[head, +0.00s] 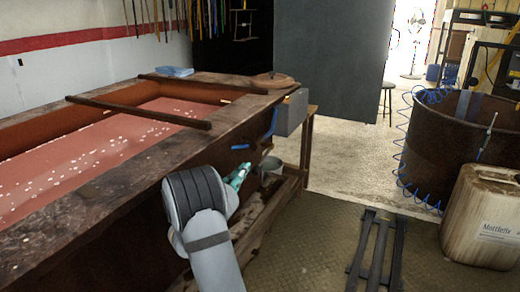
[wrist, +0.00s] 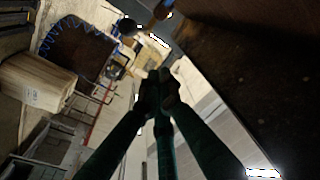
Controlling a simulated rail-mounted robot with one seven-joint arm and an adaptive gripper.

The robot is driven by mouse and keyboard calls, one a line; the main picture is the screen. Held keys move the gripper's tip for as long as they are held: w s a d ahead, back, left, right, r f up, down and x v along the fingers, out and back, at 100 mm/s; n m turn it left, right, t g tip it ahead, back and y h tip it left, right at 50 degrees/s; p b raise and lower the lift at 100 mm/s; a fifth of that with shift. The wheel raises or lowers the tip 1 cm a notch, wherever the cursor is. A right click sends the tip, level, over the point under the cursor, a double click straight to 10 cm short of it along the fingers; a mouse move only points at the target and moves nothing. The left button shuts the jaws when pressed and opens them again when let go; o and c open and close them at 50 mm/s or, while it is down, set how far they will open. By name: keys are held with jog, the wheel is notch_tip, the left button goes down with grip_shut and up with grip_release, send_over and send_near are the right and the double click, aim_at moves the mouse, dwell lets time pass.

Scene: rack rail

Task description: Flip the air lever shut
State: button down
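A blue lever (head: 271,122) stands tilted beside the grey box (head: 291,112) at the near right end of the long trough. A second short blue handle (head: 240,147) lies lower on the trough's side. I cannot tell for sure which is the air lever. My teal gripper (head: 238,175) is below these, beside the trough wall, partly hidden by my arm. In the wrist view my gripper's dark green fingers (wrist: 161,78) come together at the tips with nothing clear between them. A brass-coloured fitting (wrist: 161,11) and a dark round part (wrist: 127,27) show beyond the tips, apart from them.
The trough (head: 95,215) of reddish liquid fills the left. A bucket (head: 271,170) stands on a low shelf beyond my gripper. A stained jerrycan (head: 480,215), a brown tub (head: 455,135) with a coiled blue hose and a dark rack (head: 377,250) are right.

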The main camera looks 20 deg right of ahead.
send_over(257, 169)
notch_tip(257, 169, down, 2)
jog(key=shift+w+f, duration=0.3)
jog(key=shift+f, duration=0.25)
jog(key=shift+f+b, duration=0.1)
jog(key=shift+b, duration=0.2)
